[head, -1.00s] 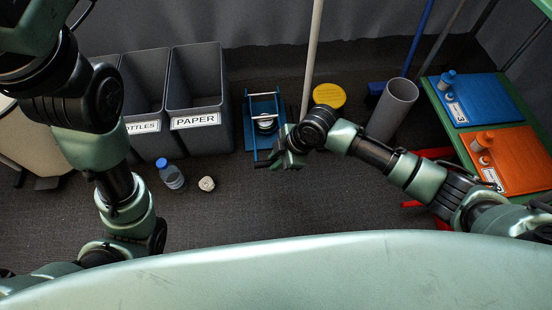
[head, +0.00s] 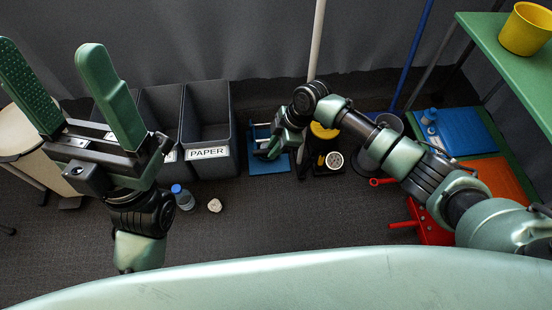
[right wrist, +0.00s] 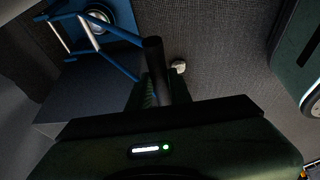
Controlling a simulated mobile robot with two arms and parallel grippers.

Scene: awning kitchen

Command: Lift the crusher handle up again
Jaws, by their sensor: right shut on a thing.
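The blue can crusher (head: 260,132) stands on the floor right of the PAPER bin, partly hidden by my right gripper (head: 273,147). In the right wrist view its blue bars (right wrist: 113,60) run to a black handle grip (right wrist: 153,60), which my right gripper (right wrist: 153,95) is shut on. A silver round part shows on the crusher's blue body at the top of that view. How far the handle is raised is hard to tell. My left gripper (head: 48,55) is at the upper left, pointing up, its two green fingers wide apart and empty.
Grey bins (head: 208,120) stand left of the crusher. A bottle with a blue cap (head: 183,197) and a small pale lump (head: 215,205) lie in front.

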